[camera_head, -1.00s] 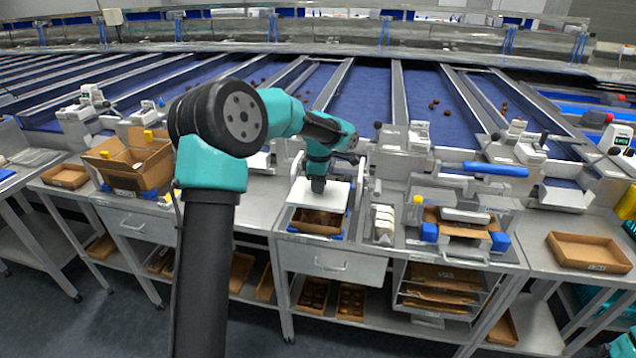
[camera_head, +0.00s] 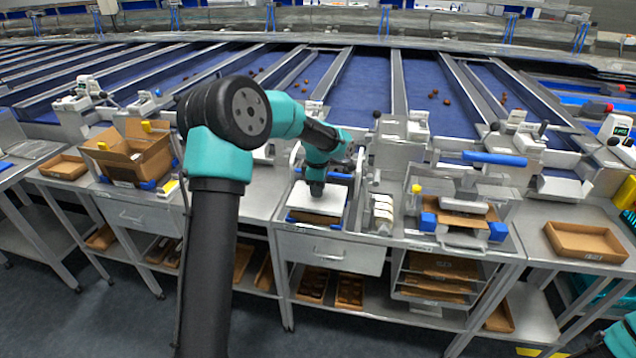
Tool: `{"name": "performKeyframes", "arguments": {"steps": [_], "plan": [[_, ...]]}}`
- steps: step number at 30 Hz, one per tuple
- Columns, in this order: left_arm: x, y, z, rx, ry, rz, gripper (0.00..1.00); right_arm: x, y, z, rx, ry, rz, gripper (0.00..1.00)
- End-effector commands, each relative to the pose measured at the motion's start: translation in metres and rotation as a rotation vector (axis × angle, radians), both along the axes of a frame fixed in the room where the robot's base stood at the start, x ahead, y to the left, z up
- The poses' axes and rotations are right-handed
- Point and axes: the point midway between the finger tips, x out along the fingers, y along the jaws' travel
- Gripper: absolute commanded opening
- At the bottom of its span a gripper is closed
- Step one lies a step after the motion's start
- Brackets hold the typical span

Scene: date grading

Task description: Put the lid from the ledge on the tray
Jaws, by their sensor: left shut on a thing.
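The white lid (camera_head: 318,203) lies level over the brown tray (camera_head: 314,220) at the middle work station. My left gripper (camera_head: 316,187) points down from above and is shut on the top of the lid. The lid hides nearly all of the tray; only a thin strip of its front shows below the lid's edge. I cannot tell whether the lid rests on the tray or hangs just above it. Of my right arm, only a teal and black part shows at the bottom right corner; its gripper is out of the picture.
An open cardboard box (camera_head: 132,160) stands on the bench to the left. A press-like fixture with a blue handle (camera_head: 494,158) stands to the right. An empty brown tray (camera_head: 585,242) lies at far right. Small white items (camera_head: 382,213) stand close right of the lid.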

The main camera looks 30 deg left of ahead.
Motion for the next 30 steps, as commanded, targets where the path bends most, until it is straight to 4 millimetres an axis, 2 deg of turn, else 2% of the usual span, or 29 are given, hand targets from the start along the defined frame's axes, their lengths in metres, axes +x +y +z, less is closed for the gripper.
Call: {"name": "performKeyframes", "arguments": {"steps": [7, 30], "plan": [[0.0001, -0.0002, -0.0098, 0.0, 0.0, 0.0, 0.05, 0.0, 0.0, 0.0, 0.0, 0.0, 0.0, 0.59], [0.0, -0.0002, -0.0119, 0.0, 0.0, 0.0, 0.05, 0.0, 0.0, 0.0, 0.0, 0.0, 0.0, 0.59]]}}
